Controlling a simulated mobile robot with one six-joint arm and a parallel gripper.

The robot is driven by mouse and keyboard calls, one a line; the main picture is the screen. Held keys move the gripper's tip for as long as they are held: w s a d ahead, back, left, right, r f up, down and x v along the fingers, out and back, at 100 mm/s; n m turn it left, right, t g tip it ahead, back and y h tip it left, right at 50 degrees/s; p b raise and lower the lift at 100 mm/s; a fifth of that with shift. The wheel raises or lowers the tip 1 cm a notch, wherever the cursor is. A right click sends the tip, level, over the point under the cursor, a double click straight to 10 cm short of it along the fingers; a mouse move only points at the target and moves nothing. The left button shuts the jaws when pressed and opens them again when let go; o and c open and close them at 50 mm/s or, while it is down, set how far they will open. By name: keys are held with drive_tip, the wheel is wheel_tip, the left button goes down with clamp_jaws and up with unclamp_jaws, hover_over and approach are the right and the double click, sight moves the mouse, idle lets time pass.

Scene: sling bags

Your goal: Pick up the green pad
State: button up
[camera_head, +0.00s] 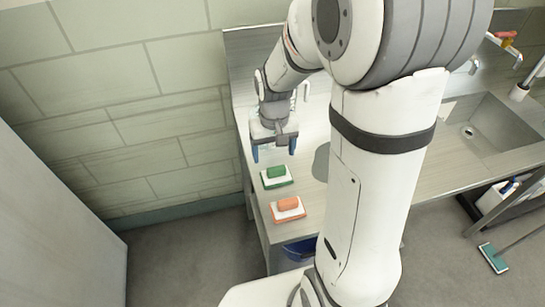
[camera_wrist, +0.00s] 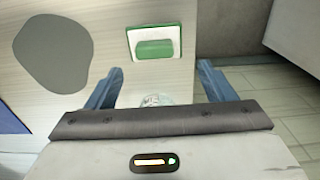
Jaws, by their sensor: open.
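The green pad (camera_head: 276,172) sits on a white base with a green edge, on the metal counter (camera_head: 310,185) near its left end. In the wrist view the green pad (camera_wrist: 154,49) lies past the fingertips, roughly midway between them. My gripper (camera_head: 275,150) is open and empty, with two blue fingers pointing down. In the head view it hangs above and behind the pad, apart from it. The fingers also show in the wrist view (camera_wrist: 163,78). An orange pad (camera_head: 288,204) on a white base lies in front of the green one.
A dark grey oval (camera_wrist: 53,52) lies on the counter beside the green pad. A tiled wall (camera_head: 120,110) stands to the left. A sink (camera_head: 495,130) with taps is at the right. A mop (camera_head: 493,258) and a white container (camera_head: 497,195) are at the lower right.

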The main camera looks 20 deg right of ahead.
sight(276, 168)
wheel_tip(276, 168, down, 2)
drive_tip(key=shift+f, duration=0.25)
drive_tip(key=shift+d+f+p, duration=0.2)
drive_tip(key=shift+f+p, duration=0.15)
drive_tip(key=shift+f, duration=1.05)
drive_tip(key=shift+d+f+p, duration=0.2)
drive_tip(key=shift+f+p, duration=0.1)
drive_tip(key=shift+f, duration=1.05)
drive_tip(key=shift+w, duration=0.1)
drive_tip(key=c, duration=1.1)
